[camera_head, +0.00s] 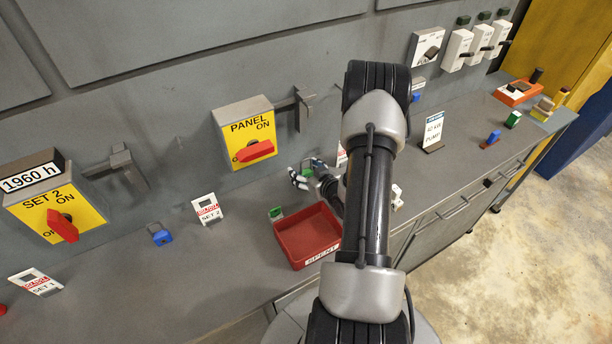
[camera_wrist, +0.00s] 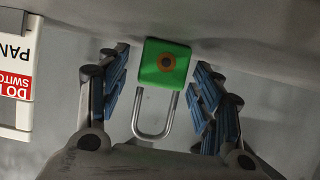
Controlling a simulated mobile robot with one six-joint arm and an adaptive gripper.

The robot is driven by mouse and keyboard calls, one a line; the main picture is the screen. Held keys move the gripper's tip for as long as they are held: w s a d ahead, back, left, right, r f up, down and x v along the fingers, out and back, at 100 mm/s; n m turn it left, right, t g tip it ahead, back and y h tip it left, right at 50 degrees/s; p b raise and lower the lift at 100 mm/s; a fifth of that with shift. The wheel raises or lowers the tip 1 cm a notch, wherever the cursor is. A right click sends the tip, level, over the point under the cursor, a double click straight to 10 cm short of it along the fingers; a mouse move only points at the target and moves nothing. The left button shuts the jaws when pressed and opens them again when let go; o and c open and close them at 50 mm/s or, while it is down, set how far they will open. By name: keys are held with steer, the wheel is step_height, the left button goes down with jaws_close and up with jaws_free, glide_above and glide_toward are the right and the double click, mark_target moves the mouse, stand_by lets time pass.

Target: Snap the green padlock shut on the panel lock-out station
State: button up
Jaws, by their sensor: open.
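The green padlock (camera_wrist: 165,62) shows in the wrist view with its grey shackle (camera_wrist: 153,128) towards the bottom of the picture. My gripper (camera_wrist: 163,75) is open, with a blue-padded finger on each side of the padlock and a visible gap to each. In the head view my gripper (camera_head: 308,175) is low by the back of the bench, with a small green patch (camera_head: 307,172) between its fingers. The yellow PANEL station (camera_head: 247,136) has a red handle (camera_head: 254,151); its grey bracket (camera_head: 297,108) is up on the right.
A red SPENT tray (camera_head: 284,231) stands just in front of my gripper, with another green item (camera_head: 276,213) at its back left corner. A SET 2 card (camera_head: 207,209) and a blue padlock (camera_head: 161,235) stand left. A PANEL card (camera_wrist: 15,75) is close beside my gripper.

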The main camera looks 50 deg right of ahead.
steer(key=shift+c, duration=0.4)
steer(key=c, duration=1.1)
steer(key=shift+r, duration=0.1)
steer(key=shift+c, duration=0.2)
steer(key=r+p, duration=0.1)
steer(key=r, duration=0.4)
steer(key=r+p, duration=0.1)
steer(key=r, duration=0.5)
steer(key=shift+s+r+p, duration=0.2)
steer(key=shift+r+p, duration=0.05)
steer(key=shift+p, duration=0.1)
steer(key=s+a+p, duration=0.2)
steer(key=s+a, duration=0.1)
steer(key=s, duration=0.6)
steer(key=s+a+p, duration=0.1)
steer(key=s+a, duration=0.2)
steer(key=s, duration=0.6)
steer(key=shift+s+p, duration=0.35)
steer(key=shift+p, duration=0.05)
